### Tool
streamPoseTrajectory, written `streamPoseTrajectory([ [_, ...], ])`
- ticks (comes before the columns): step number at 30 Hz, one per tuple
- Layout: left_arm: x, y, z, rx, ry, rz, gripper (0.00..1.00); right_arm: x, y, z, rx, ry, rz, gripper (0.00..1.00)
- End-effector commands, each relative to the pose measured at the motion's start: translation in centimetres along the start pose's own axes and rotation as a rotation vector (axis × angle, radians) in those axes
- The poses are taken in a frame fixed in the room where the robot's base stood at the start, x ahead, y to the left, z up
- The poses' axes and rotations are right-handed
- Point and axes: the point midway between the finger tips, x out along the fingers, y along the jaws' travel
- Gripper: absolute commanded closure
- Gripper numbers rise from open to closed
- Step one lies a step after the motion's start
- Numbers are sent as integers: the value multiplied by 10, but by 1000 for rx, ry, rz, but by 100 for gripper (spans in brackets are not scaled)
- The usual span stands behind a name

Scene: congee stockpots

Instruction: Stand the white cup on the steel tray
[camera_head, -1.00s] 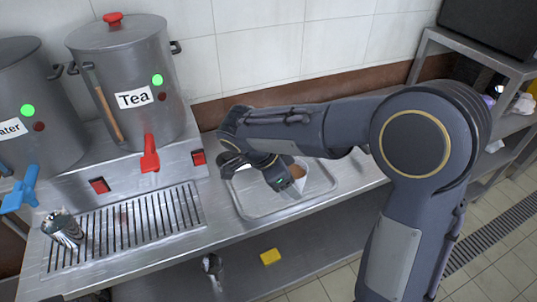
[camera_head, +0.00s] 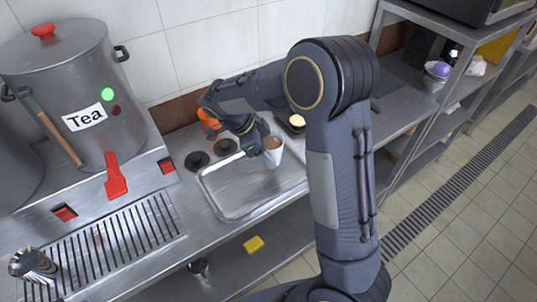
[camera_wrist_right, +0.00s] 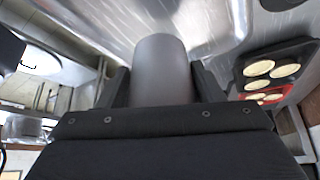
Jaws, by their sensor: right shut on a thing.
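The white cup (camera_head: 274,152) holds something brown and looks upright in the head view. My right gripper (camera_head: 259,152) is shut on it from the left side. The cup is over the back right part of the steel tray (camera_head: 232,206); I cannot tell whether its base touches the tray. In the right wrist view the cup (camera_wrist_right: 162,70) shows as a shaded grey cylinder between the two fingers of the gripper (camera_wrist_right: 160,88). My left gripper is not in view.
The Tea stockpot (camera_head: 75,90) with a red tap stands at the left. A steel tumbler (camera_head: 33,266) is on the drip grate (camera_head: 110,245). The tray's left part is bare.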

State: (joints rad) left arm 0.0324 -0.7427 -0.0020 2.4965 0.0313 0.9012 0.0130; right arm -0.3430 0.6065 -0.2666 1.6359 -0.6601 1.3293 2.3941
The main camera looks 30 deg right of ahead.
Motion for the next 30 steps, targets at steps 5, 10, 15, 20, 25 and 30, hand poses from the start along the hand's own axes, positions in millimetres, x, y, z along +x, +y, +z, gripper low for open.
streamPoseTrajectory([
  [5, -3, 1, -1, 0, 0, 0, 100, 11, -8, 2, 0, 1, 1, 68],
  [10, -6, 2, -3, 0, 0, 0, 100, 33, -13, 11, -4, 2, 1, 68],
  [15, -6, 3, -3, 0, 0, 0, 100, 45, -13, 18, -1, 0, 0, 68],
  [20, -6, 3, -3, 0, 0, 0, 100, 45, -13, 18, 0, -1, -1, 68],
  [25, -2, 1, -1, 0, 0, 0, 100, 48, -13, 20, 0, -1, -2, 68],
  [30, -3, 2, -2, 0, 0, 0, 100, 47, -13, 19, -1, -1, -1, 21],
])
